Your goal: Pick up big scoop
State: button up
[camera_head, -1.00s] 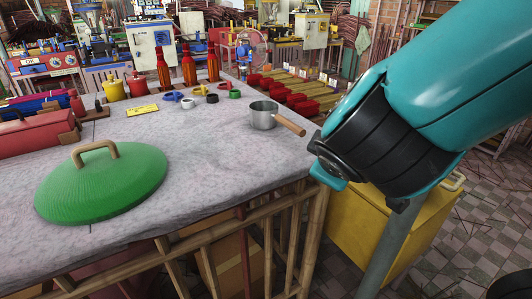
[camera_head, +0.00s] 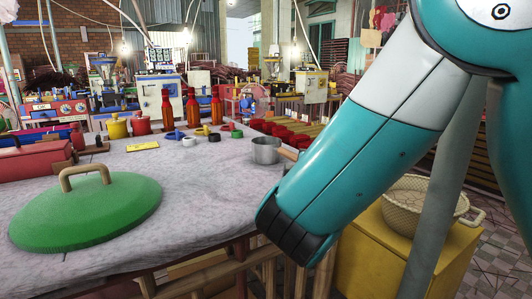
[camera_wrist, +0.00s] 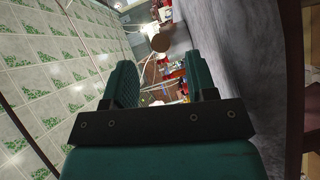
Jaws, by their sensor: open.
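In the wrist view a round brown shape (camera_wrist: 161,42) beyond the fingertips looks like the handle's end. My gripper (camera_wrist: 165,88) has two green fingers, apart and empty, with a gap to that shape. The fingers are not visible in the head view.
The grey table (camera_head: 205,190) has a green lid (camera_head: 90,212) at left. Red bottles (camera_head: 190,108) and small coloured rings (camera_head: 189,140) stand behind the scoop. A yellow cabinet (camera_head: 385,250) with a woven basket (camera_head: 425,205) is right of the table. The table's middle is clear.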

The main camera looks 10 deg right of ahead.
jog(key=shift+a+x, duration=0.15)
jog(key=shift+x, duration=1)
jog(key=shift+a+x, duration=0.15)
jog(key=shift+x, duration=1)
jog(key=shift+a+x, duration=0.2)
jog(key=shift+x, duration=1)
jog(key=shift+w, duration=0.15)
grip_shut()
